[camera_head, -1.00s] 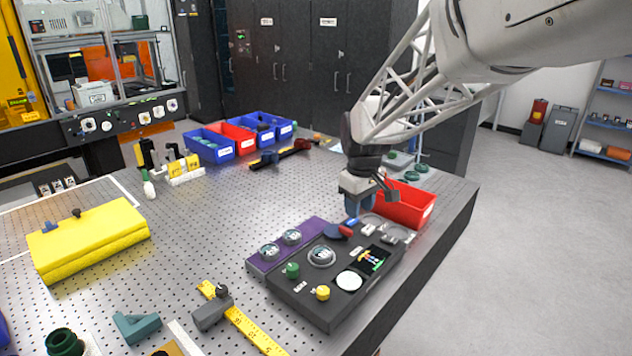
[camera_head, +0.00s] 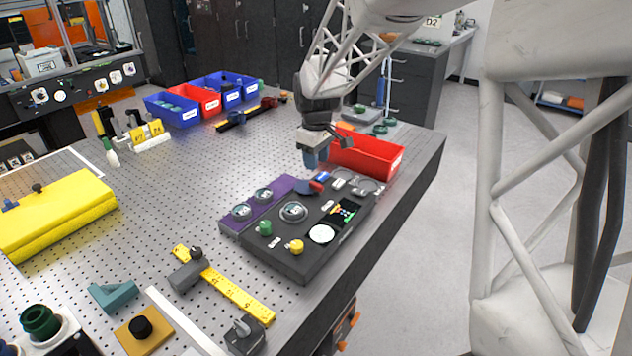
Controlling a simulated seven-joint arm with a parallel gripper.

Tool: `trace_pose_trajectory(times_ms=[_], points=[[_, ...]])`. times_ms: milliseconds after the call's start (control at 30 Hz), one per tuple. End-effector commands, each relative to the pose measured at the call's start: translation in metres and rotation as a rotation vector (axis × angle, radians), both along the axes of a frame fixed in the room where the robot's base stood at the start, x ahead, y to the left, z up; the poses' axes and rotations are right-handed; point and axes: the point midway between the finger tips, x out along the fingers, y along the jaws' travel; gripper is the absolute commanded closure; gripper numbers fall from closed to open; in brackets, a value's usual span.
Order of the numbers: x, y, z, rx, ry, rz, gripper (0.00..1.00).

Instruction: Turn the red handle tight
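The red handle (camera_head: 316,186) is a short red grip on a dark blue lever, lying at the back middle of the black control panel (camera_head: 293,259). My gripper (camera_head: 312,166) hangs pointing down just above and behind the handle in the head view. A small gap shows between its blue-grey fingertips and the handle, and I see nothing held. The fingers overlap in this view, so their opening cannot be made out.
The panel also carries a green knob (camera_head: 265,228), a yellow knob (camera_head: 297,246), a round dial (camera_head: 293,211) and a white disc (camera_head: 321,234). A purple strip (camera_head: 283,187) runs along its left. A red bin (camera_head: 367,157) stands close behind on the right.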

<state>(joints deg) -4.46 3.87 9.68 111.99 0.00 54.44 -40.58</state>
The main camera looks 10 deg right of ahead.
Motion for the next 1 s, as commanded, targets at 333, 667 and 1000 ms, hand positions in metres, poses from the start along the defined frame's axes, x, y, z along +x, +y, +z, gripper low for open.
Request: trace_pose_trajectory(times_ms=[333,667,1000], points=[[0.000,0.000,-0.029,0.000,0.003,0.000,0.61],[0.000,0.000,-0.066,-0.001,0.002,0.000,0.61],[0.000,0.000,-0.077,0.000,0.000,0.000,0.61]])
